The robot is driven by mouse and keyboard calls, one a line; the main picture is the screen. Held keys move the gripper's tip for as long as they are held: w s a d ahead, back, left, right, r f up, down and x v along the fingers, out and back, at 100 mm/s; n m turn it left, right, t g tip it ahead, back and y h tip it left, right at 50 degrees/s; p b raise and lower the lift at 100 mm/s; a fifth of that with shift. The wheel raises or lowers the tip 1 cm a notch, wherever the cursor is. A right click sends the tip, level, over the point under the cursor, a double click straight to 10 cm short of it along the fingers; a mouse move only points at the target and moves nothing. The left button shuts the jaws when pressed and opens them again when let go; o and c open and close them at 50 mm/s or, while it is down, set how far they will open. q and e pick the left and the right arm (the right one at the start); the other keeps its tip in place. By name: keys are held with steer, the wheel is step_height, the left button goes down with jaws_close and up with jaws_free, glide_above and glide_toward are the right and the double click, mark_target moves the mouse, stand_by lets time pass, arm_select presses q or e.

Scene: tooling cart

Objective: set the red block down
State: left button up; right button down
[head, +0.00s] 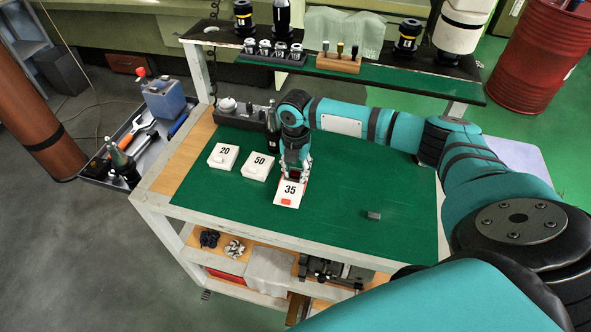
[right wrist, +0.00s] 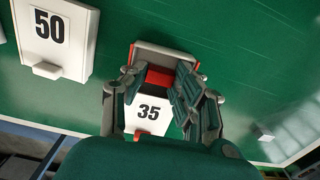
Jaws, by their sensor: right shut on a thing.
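My right gripper (head: 293,172) points down over the green worktop, at the far end of the white piece marked 35 (head: 289,192). It is shut on the red block (right wrist: 160,77), which shows between the fingers in the right wrist view. The fingers hide much of the block, and I cannot tell whether its underside touches anything. The piece marked 35 also shows in the right wrist view (right wrist: 148,112), with a small red tab at its near edge. My left gripper is not in view.
White pieces marked 20 (head: 223,156) and 50 (head: 259,166) lie to the left. A small grey block (head: 373,215) lies to the right. A raised shelf (head: 400,78) with tool holders runs along the back. The green top (head: 340,230) is mostly clear at front and right.

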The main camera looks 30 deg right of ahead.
steer(key=shift+f, duration=0.4)
steer(key=shift+s+f, duration=0.2)
steer(key=shift+f, duration=0.15)
steer(key=shift+s+a+f+b, duration=0.1)
steer(key=shift+s+f+b, duration=0.15)
steer(key=shift+b, duration=0.1)
steer(key=c, duration=0.9)
jaws_free()
steer(key=shift+w, duration=0.15)
steer(key=shift+a+f, duration=0.1)
steer(key=shift+w, duration=0.1)
